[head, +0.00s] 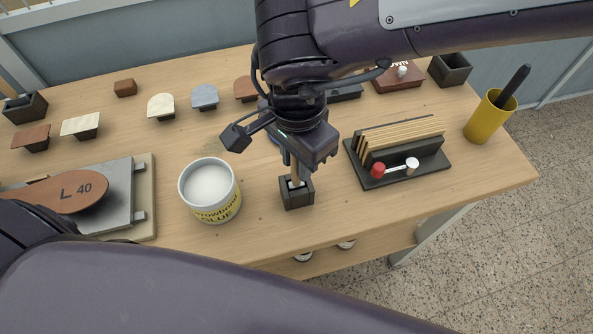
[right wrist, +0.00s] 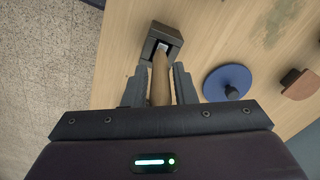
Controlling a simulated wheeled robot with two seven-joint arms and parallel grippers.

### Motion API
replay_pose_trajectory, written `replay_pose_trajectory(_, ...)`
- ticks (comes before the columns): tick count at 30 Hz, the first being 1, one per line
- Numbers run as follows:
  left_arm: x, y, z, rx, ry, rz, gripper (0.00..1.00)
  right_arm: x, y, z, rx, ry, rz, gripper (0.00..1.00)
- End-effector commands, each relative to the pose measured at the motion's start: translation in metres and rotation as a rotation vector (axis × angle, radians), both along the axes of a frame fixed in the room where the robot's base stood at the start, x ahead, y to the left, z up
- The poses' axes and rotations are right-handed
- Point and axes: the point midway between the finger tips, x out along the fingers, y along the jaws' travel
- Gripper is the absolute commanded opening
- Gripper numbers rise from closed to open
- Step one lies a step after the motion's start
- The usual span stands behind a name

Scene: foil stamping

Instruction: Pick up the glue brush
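The glue brush (right wrist: 161,82) has a wooden handle and stands in a small dark square holder (head: 297,194), to the right of the glue pot (head: 211,190). My right gripper (right wrist: 160,80) points down over the holder, with one finger on each side of the handle.
A dark rack with thin brass-coloured plates (head: 405,137) stands right of my right gripper. A yellow cup (head: 489,117) is farther right. A blue disc (right wrist: 229,82) is near the gripper in the wrist view.

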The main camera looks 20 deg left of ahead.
Motion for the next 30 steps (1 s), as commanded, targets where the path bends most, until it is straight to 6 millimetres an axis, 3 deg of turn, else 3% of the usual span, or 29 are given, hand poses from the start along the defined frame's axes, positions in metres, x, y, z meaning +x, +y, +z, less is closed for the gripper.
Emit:
replay_pose_trajectory(1, 0.000, 0.000, 0.000, 0.000, 0.000, 0.000, 1.00, 0.000, 0.000, 0.000, 0.000, 0.000, 0.000, 0.18)
replay_pose_trajectory(5, 0.000, 0.000, 0.000, 0.000, 0.000, 0.000, 1.00, 0.000, 0.000, 0.000, 0.000, 0.000, 0.000, 0.01)
replay_pose_trajectory(17, 0.000, 0.000, 0.000, 0.000, 0.000, 0.001, 1.00, 0.001, 0.000, 0.005, 0.000, -0.001, -0.001, 0.00)
replay_pose_trajectory(23, 0.000, 0.000, -0.003, 0.000, 0.000, 0.001, 1.00, 0.001, 0.001, 0.025, 0.003, -0.004, -0.002, 0.00)
replay_pose_trajectory(30, 0.000, 0.000, -0.005, 0.000, 0.000, 0.001, 1.00, 0.002, 0.001, 0.073, 0.003, -0.005, -0.003, 0.00)
